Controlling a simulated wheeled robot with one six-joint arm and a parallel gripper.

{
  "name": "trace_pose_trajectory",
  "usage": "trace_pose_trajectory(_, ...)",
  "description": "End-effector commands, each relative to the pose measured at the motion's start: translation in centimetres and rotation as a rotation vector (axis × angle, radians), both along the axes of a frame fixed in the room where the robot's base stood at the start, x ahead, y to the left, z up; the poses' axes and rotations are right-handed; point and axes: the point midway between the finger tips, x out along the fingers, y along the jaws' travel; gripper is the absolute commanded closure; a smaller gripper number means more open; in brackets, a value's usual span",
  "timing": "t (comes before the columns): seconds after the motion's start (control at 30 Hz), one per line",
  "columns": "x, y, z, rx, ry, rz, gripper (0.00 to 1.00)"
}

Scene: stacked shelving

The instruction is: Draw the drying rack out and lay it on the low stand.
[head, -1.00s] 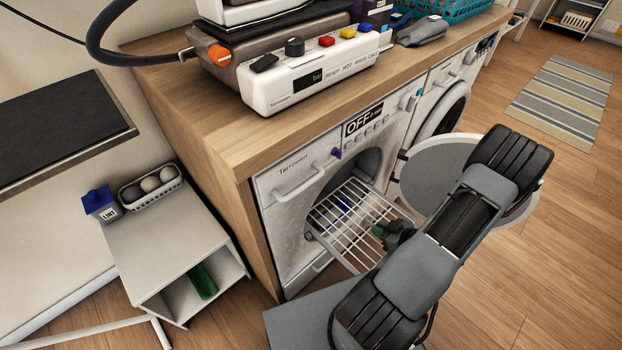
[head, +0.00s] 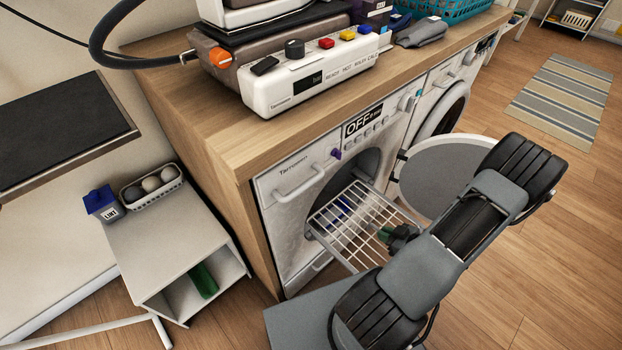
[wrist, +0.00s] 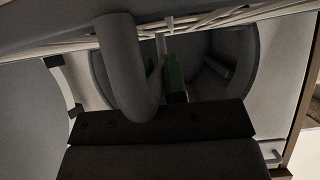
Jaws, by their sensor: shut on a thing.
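The white wire drying rack (head: 352,222) sticks part way out of the round dryer opening (head: 362,165), roughly level, with its far end still inside the drum. My gripper (head: 397,236) is shut on the rack's outer edge on its right side. In the wrist view the rack's wires (wrist: 215,20) cross the top, right by the gripper's finger. The low stand (head: 165,240) is the small white open-fronted unit at the left. On its top, a blue-roofed lint box (head: 104,205) and a basket of balls (head: 151,185) stand toward the back, and the front part is bare.
The dryer's round door (head: 440,175) hangs open to the right of the rack. The wooden counter (head: 215,135) holds a steam-iron unit (head: 310,75). A green thing (head: 204,280) lies inside the stand. A dark board (head: 60,130) juts in at the left.

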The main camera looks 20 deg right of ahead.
Motion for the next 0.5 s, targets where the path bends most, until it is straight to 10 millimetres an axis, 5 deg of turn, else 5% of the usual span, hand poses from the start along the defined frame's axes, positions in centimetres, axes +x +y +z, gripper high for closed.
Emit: trace_pose_trajectory(0.5, -2.6, -1.1, 0.1, 0.000, -0.001, -0.002, 1.00)
